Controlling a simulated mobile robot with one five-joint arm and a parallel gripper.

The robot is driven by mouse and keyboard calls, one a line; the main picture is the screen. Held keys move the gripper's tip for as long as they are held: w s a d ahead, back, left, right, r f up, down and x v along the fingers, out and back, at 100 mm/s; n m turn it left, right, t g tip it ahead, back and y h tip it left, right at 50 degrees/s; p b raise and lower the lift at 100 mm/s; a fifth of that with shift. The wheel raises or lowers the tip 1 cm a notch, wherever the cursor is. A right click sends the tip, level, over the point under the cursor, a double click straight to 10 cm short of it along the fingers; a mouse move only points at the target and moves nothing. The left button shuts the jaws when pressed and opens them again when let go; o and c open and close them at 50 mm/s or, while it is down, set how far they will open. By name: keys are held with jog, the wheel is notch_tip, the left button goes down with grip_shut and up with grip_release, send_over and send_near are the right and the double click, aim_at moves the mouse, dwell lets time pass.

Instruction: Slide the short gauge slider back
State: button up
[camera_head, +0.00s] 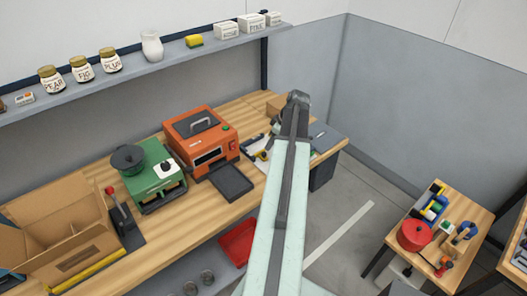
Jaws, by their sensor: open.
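I cannot make out a short gauge slider for sure at this size. A green machine (152,178) on the wooden bench has a dark round disc on top and a white plate with a dark knob. A black base with a red-knobbed lever (118,205) stands to its left. My pale arm rises through the middle of the view and ends in a dark joint near the back of the bench. My gripper does not show; the arm may hide it.
The wooden bench (90,240) also holds an orange machine (201,140) with a dark tray, an open cardboard box (75,262) and a yellow bar (88,272). A shelf with jars hangs above.

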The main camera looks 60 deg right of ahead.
aim_at(264, 153)
jog(key=b+x, duration=0.6)
jog(key=x, duration=0.1)
jog(key=shift+w+a+f, duration=0.1)
jog(key=shift+w+f, duration=0.05)
jog(key=shift+f, duration=0.15)
jog(key=shift+r, duration=0.1)
grip_shut()
dwell(0.8)
